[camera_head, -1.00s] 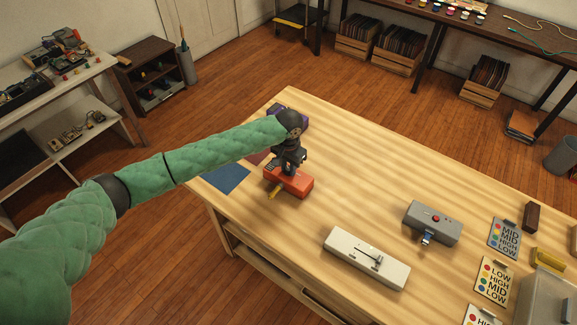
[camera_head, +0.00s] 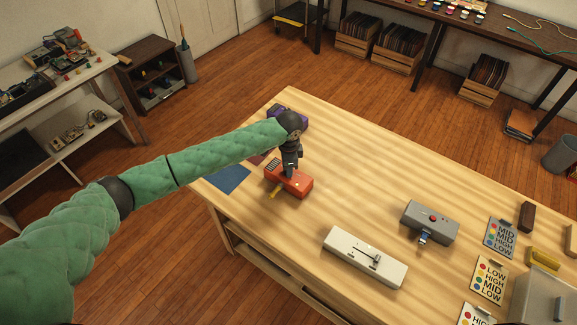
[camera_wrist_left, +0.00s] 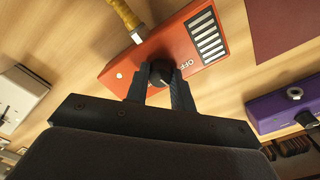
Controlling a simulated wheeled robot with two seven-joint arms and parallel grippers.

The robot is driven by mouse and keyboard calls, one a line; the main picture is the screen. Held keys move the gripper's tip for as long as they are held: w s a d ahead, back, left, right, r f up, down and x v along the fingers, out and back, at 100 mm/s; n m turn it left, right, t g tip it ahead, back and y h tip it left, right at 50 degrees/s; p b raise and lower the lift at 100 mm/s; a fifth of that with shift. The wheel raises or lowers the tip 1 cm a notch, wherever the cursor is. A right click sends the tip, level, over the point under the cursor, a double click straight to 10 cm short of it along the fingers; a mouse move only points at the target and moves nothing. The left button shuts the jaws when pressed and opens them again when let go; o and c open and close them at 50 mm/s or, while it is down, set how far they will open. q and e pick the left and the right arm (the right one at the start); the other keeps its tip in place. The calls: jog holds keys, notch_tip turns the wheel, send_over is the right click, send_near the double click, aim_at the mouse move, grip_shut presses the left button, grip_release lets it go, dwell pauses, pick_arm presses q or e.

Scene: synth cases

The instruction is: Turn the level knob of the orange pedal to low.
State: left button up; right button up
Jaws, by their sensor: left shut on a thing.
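The orange pedal (camera_head: 302,189) lies near the left edge of the wooden table, with a yellow plug at its front side. In the left wrist view the pedal (camera_wrist_left: 178,42) shows a dark round knob (camera_wrist_left: 160,72), an "OFF" mark beside the knob and a striped white panel. My left gripper (camera_head: 288,174) comes down onto the pedal from above. In the left wrist view its two fingers (camera_wrist_left: 158,80) are shut on the knob, one on each side. The fingers hide part of the knob, and its setting is hard to read. My right gripper is not in view.
A purple pedal (camera_head: 292,113) stands behind the orange one. A blue mat (camera_head: 227,178) lies at the left edge. A white slider box (camera_head: 340,243), a grey pedal (camera_head: 445,228) and label cards (camera_head: 489,280) are farther right. The middle of the table is clear.

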pick_arm(q)
jog(key=shift+m, duration=1.1)
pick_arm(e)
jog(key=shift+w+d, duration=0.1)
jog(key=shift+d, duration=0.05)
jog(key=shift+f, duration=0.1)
pick_arm(q)
jog(key=o, duration=1)
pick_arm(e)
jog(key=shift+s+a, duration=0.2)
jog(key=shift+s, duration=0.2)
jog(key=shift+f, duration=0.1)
